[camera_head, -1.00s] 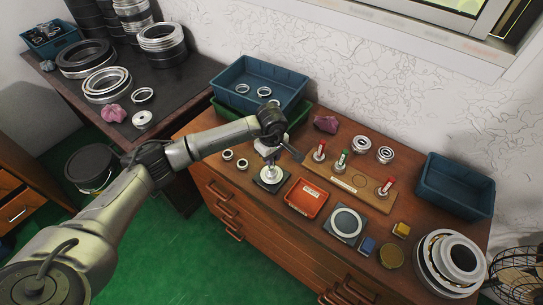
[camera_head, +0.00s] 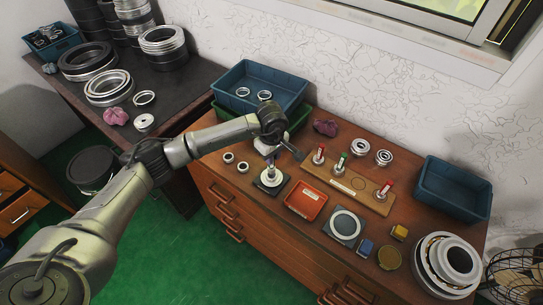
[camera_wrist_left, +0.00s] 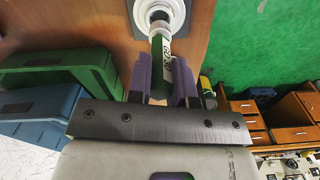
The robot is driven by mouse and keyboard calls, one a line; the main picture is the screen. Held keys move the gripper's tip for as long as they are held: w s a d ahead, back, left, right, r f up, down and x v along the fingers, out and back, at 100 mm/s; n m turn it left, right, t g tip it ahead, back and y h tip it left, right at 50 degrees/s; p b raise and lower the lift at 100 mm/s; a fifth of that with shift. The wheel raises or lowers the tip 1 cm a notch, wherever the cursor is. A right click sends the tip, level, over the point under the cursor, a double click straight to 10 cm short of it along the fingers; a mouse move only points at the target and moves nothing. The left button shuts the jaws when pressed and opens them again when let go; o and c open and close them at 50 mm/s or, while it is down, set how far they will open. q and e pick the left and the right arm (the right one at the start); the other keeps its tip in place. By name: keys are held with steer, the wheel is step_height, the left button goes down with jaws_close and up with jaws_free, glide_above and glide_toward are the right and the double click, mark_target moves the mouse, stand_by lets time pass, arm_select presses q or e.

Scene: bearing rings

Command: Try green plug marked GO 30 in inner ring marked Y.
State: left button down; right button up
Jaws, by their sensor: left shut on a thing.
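My left gripper (camera_head: 271,160) is over the ring stand (camera_head: 270,180) on the wooden cabinet top. In the left wrist view its purple fingers (camera_wrist_left: 159,78) are shut on a green plug (camera_wrist_left: 160,52) with GO 30 lettering. The plug's far end meets or overlaps the middle of a pale ring (camera_wrist_left: 160,10) on the dark stand. I cannot tell whether it is inside the bore. No letter Y is readable on any ring. Two small rings (camera_head: 228,157) and (camera_head: 243,167) lie left of the stand. My right gripper is not in view.
A wooden plug board (camera_head: 345,184) holds red and green-handled plugs right of the stand. A red tray (camera_head: 306,201), a grey plate with a ring (camera_head: 346,224) and stacked rings (camera_head: 447,262) stand nearer. Blue bins (camera_head: 259,84) and (camera_head: 453,188) stand at the back and right.

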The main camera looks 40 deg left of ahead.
arm_select(q)
steer(key=shift+r+p, duration=0.75)
steer(key=shift+r, duration=0.65)
